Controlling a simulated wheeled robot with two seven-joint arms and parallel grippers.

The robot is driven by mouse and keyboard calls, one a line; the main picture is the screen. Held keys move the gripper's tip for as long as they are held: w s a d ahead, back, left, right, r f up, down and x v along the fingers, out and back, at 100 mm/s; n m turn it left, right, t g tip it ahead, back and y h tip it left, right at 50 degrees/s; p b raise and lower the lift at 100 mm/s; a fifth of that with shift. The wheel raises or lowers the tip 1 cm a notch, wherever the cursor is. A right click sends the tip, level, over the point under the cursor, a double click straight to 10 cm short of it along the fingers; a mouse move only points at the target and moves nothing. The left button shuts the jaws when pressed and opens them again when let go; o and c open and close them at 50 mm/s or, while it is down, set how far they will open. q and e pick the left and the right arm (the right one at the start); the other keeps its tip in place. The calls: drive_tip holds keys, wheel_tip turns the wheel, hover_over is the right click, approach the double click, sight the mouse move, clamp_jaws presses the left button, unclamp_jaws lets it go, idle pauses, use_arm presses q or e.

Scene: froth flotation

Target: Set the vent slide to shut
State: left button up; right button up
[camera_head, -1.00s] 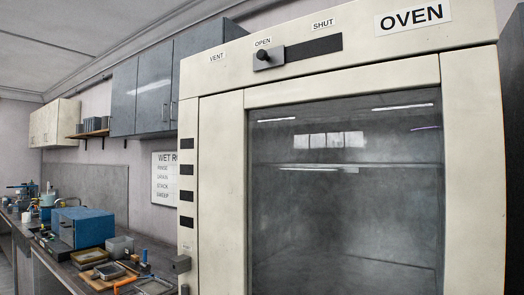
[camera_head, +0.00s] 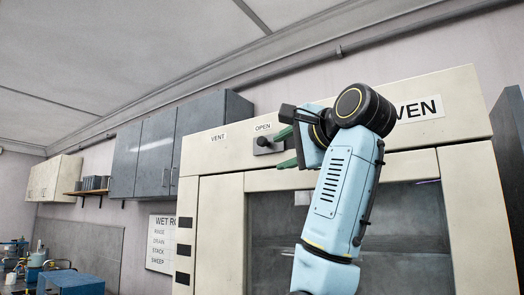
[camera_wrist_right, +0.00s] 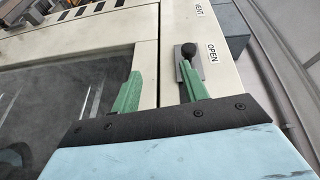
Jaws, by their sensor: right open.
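The vent slide's dark round knob (camera_head: 262,142) sits at the left end of its slot, under the OPEN label (camera_head: 263,127) on the oven's top panel. In the right wrist view the knob (camera_wrist_right: 188,50) and its grey plate (camera_wrist_right: 179,60) show just past the tip of one finger. My right gripper (camera_head: 282,149) is open, its green fingers just right of the knob in the head view. In the wrist view (camera_wrist_right: 158,76) the knob is not between the fingers; contact cannot be told. My right arm hides the SHUT label and the rest of the slot. My left gripper is out of view.
The oven (camera_head: 222,220) has a large glass door below the panel. Grey wall cupboards (camera_head: 155,150) hang to the left. A blue box (camera_head: 72,284) stands on the bench at lower left. A pipe runs along the wall above.

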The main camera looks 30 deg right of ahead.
sight(261, 141)
drive_tip(key=s+r, duration=0.4)
drive_tip(key=shift+m+t, duration=0.4)
drive_tip(key=w+p, duration=0.5)
drive_tip(key=w, duration=0.8)
drive_tip(key=shift+w+d+r+p, duration=0.15)
drive_tip(key=shift+w+p, duration=0.1)
drive_tip(key=shift+p, duration=0.15)
drive_tip(key=shift+c, duration=0.2)
clamp_jaws()
